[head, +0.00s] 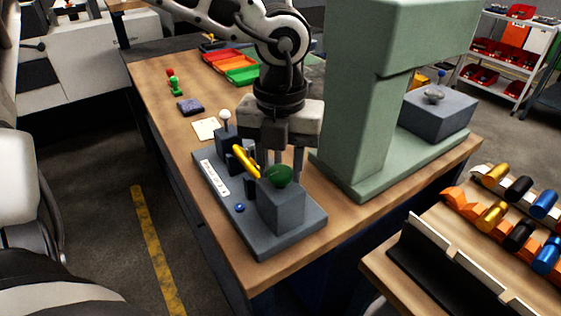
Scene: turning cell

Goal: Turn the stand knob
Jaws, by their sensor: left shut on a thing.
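A grey stand (262,238) sits at the near part of the wooden bench. It carries a grey block with a green domed knob (282,176), a yellow cylinder (245,161), a white ball-topped post (225,117), a blue button (239,208) and a white label strip. My left gripper (275,165) comes down over the stand, fingers pointing downward at the green knob. It is shut on the knob, though the contact is partly hidden behind the dome and block. My right gripper is not in view.
A tall pale green machine column (357,120) stands close to the right of my gripper. A grey block (438,112) is on its base. Coloured trays (229,65) lie behind. A rack of coloured cylinders (475,228) is at the lower right.

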